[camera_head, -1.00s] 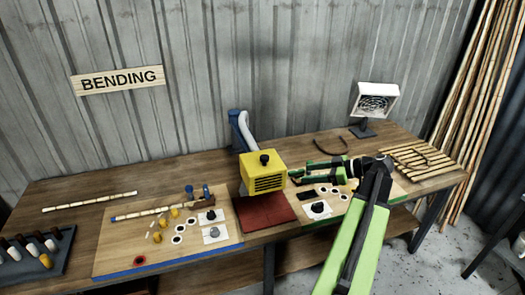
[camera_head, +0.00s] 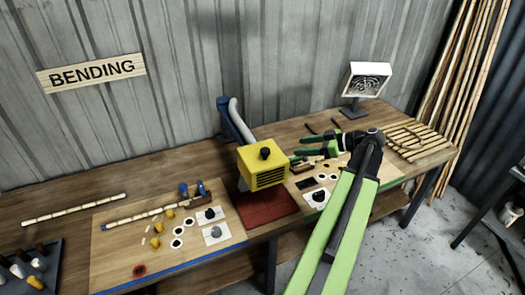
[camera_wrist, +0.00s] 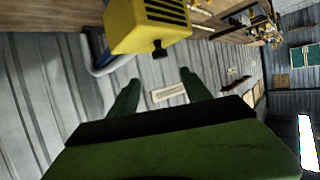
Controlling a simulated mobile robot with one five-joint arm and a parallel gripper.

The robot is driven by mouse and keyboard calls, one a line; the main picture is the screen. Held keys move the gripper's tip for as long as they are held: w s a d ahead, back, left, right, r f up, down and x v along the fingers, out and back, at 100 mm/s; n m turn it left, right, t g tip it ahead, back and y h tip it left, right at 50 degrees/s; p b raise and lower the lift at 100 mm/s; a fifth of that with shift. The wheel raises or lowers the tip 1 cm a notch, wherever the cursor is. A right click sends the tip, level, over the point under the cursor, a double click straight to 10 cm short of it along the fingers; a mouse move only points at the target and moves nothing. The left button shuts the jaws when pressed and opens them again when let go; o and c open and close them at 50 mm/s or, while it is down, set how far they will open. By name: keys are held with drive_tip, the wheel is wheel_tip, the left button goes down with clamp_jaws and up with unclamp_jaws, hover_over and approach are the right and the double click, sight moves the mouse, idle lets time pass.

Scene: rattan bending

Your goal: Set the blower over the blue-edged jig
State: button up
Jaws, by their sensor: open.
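The blower is a yellow box (camera_head: 263,172) with a black knob on top (camera_head: 265,153) and dark vent slots in front. It hangs on a grey hose and blue arm (camera_head: 234,122) above a red pad. It also shows in the wrist view (camera_wrist: 148,25), its knob pointing toward my fingers. The blue-edged jig (camera_head: 110,250) is the board to the left, holding a bamboo strip and pegs. My gripper (camera_head: 293,158) is open and empty, just right of the blower near knob height. Its two green fingers show apart in the wrist view (camera_wrist: 161,78).
The red pad (camera_head: 265,208) lies between the boards. A green-edged board (camera_head: 335,190) is under my arm at right.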

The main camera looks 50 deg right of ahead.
sight(266, 150)
drive_tip(key=b+x, duration=0.5)
drive_tip(key=x, duration=1.1)
drive_tip(key=shift+w+a, duration=0.1)
drive_tip(key=shift+a, duration=0.05)
clamp_jaws()
idle(0.5)
